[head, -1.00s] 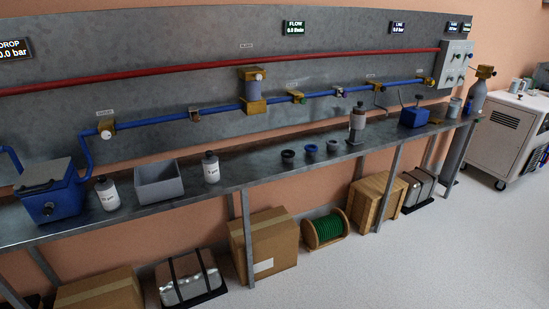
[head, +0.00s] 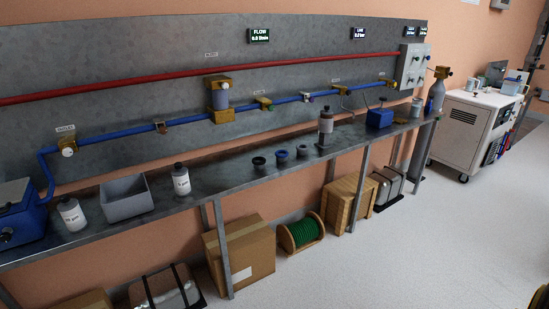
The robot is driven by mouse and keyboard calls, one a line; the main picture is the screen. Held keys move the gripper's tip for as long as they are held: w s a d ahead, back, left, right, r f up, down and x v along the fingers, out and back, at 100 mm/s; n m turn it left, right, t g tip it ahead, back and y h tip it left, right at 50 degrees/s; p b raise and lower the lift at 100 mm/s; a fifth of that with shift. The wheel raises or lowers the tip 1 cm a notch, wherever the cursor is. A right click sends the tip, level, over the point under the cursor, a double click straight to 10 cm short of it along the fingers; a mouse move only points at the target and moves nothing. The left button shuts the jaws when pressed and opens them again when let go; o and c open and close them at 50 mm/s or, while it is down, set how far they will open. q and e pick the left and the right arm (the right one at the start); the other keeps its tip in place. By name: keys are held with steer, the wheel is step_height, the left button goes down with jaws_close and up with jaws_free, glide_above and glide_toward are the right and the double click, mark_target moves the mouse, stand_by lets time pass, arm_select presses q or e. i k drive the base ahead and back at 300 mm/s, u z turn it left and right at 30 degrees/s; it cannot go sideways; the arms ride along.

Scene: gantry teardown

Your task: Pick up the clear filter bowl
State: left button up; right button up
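A filter housing with a brass top and brass base is mounted on the blue pipe on the wall panel. The translucent grey cylinder (head: 220,98) between its brass parts looks like the clear filter bowl. It is upright, above the bench and left of the panel's middle. Neither of my grippers is in view.
A long grey bench (head: 228,178) runs below the panel, holding a grey bin (head: 127,199), white bottles (head: 181,181) and small dark cups (head: 281,157). A cardboard box (head: 240,254) and a green reel (head: 300,232) sit underneath. A white cabinet (head: 465,125) stands right. The floor in front is clear.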

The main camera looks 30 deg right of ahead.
mark_target(325, 126)
steer(key=z, duration=1.2)
steer(key=i, duration=2.55)
